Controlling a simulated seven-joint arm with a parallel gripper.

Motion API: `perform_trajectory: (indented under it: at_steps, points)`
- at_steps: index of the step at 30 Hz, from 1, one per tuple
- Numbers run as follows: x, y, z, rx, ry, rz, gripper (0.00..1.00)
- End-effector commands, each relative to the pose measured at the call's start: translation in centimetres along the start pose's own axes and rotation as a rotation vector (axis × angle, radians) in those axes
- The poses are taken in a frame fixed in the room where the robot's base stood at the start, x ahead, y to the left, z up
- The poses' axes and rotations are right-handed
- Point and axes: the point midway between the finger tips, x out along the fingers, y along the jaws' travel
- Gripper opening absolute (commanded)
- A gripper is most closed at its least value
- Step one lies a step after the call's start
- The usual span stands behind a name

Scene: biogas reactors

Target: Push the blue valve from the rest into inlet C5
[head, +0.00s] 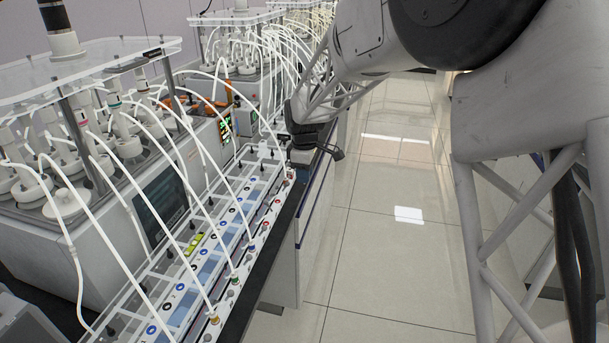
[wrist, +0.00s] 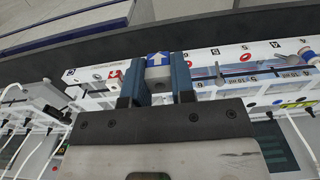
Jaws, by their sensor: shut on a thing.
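My gripper (wrist: 158,78) shows in the wrist view with its two blue fingers closed on a small pale block. The block has a blue top with a white arrow, and I take it for the blue valve (wrist: 158,60). Its lower part is hidden between the fingers. In the head view my gripper is at the far end of the white inlet panel (head: 225,290), small and partly hidden by my arm, and the valve cannot be made out. The panel also shows in the wrist view (wrist: 225,60), with letters, numbers and coloured rings. I cannot tell which inlet is C5.
A red label with a white arrow (wrist: 115,73) is just left of the fingers. White tubes (head: 165,150) arch over the panel from the reactors (head: 125,145). A clear rack (head: 215,210) runs along the panel. The floor (head: 385,235) to the right is clear.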

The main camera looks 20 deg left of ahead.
Motion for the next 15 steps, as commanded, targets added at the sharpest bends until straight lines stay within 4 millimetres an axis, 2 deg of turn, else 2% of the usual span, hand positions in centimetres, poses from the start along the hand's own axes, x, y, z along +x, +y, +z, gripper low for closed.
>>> perform_trajectory:
  at_steps: [15]
  points:
    - [-1.07, 0.0, 0.0, 0.0, 0.0, 0.0, 0.03]
